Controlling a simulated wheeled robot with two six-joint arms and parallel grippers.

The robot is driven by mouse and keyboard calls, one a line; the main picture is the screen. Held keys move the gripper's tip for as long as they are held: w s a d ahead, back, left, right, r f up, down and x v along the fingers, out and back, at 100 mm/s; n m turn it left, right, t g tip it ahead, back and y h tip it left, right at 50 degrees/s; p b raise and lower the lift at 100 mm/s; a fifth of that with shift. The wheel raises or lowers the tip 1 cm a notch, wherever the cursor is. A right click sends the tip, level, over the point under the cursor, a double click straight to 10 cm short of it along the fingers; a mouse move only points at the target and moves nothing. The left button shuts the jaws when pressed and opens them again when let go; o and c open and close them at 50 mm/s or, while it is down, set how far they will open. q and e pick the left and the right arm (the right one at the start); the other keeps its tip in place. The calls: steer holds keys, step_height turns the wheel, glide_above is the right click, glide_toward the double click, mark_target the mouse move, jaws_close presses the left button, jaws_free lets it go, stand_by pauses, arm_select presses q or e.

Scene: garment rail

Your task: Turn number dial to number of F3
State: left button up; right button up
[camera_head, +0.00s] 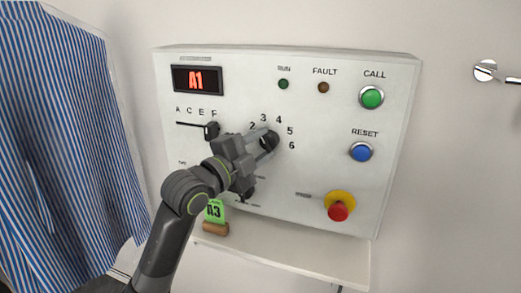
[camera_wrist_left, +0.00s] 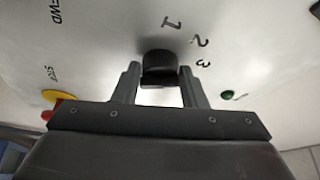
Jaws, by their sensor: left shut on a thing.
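The number dial (camera_head: 269,139) is a dark knob on the white control panel, with printed numbers around it; 2 to 6 can be read in the head view. My left gripper (camera_head: 259,149) reaches it from the lower left and hides part of it. In the left wrist view the black knob (camera_wrist_left: 159,66) sits between the two fingers, below the printed 1, 2 and 3. My left gripper is shut on it. The red display (camera_head: 196,79) reads A1. A black slider handle (camera_head: 211,130) stands under the letter F. The right gripper is not in view.
A green CALL button (camera_head: 371,97), blue RESET button (camera_head: 361,152) and red stop button (camera_head: 338,211) on a yellow base are on the panel's right. A green A3 tag (camera_head: 214,211) is below my arm. Striped clothing (camera_head: 60,140) hangs at the left.

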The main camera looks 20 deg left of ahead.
arm_select(q)
steer(key=shift+r+m, duration=0.1)
steer(key=shift+m, duration=0.4)
steer(key=o, duration=0.9)
steer(key=shift+w, duration=0.1)
